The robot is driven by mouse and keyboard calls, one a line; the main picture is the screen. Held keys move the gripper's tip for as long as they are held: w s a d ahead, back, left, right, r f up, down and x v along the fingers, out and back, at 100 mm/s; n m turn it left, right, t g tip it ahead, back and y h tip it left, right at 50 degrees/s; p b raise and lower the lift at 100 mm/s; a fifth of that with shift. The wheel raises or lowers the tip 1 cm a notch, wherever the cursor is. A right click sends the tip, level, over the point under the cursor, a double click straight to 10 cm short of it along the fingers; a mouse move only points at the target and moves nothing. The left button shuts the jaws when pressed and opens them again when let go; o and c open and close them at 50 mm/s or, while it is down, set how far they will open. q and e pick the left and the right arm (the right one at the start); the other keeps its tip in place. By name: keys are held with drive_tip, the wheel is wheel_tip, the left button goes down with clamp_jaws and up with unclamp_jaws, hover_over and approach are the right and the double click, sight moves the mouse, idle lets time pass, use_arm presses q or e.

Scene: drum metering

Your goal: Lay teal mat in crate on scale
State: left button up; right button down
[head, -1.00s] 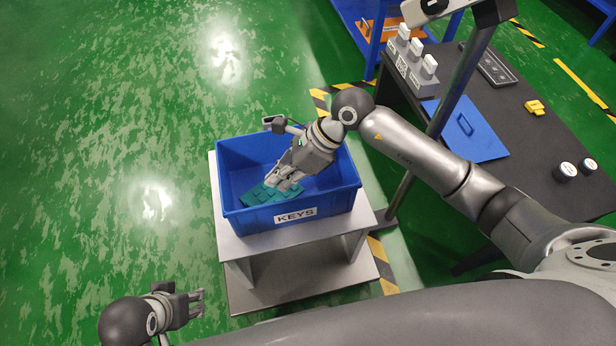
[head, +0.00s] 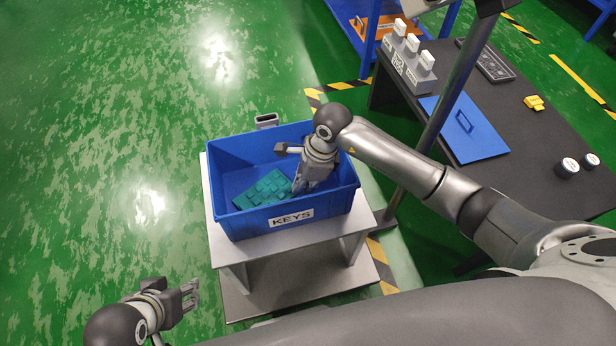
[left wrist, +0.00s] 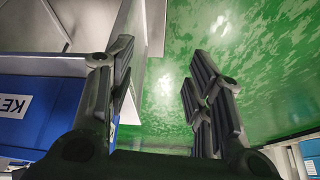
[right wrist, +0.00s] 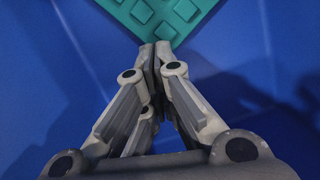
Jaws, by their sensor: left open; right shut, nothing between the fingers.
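The teal mat (head: 264,188), with raised square blocks, lies in the blue crate (head: 240,222) labelled KEYS, left of my right gripper. The crate stands on a grey scale platform (head: 216,212). My right gripper (head: 298,190) is shut and empty, inside the crate beside the mat. In the right wrist view the mat (right wrist: 165,14) shows just beyond the shut fingertips (right wrist: 157,46); I cannot tell whether they touch it. My left gripper (head: 194,293) is open and empty, outside the crate at lower left. In the left wrist view its fingers (left wrist: 160,85) are apart, with green floor between them.
At right is a dark table (head: 555,155) with a blue panel (head: 464,130), white-topped blocks (head: 405,50), a yellow part (head: 534,103) and two round white-topped jars (head: 567,168). A grey post (head: 462,80) rises beside it. The green floor at left is clear.

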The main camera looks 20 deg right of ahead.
sight(279, 194)
drive_tip(key=shift+a+f, duration=0.1)
drive_tip(key=shift+f, duration=0.3)
use_arm(q)
drive_tip(key=shift+w+d+r+t, duration=0.2)
drive_tip(key=shift+w+t, duration=0.1)
drive_tip(key=shift+w, duration=0.25)
use_arm(e)
drive_tip(key=shift+a, duration=0.25)
drive_tip(key=a, duration=0.2)
drive_tip(key=w+a+b, duration=0.1)
drive_tip(key=a, duration=0.1)
drive_tip(key=shift+a, duration=0.2)
use_arm(q)
drive_tip(key=w+t, duration=0.1)
drive_tip(key=w+d+r, duration=0.1)
drive_tip(key=w, duration=0.1)
drive_tip(key=w+t, duration=0.1)
drive_tip(key=shift+w+d+r+t+h, duration=0.25)
drive_tip(key=shift+r+t+h, duration=0.05)
drive_tip(key=shift+r, duration=0.1)
use_arm(e)
drive_tip(key=shift+a, duration=0.25)
use_arm(q)
drive_tip(key=shift+s, duration=0.1)
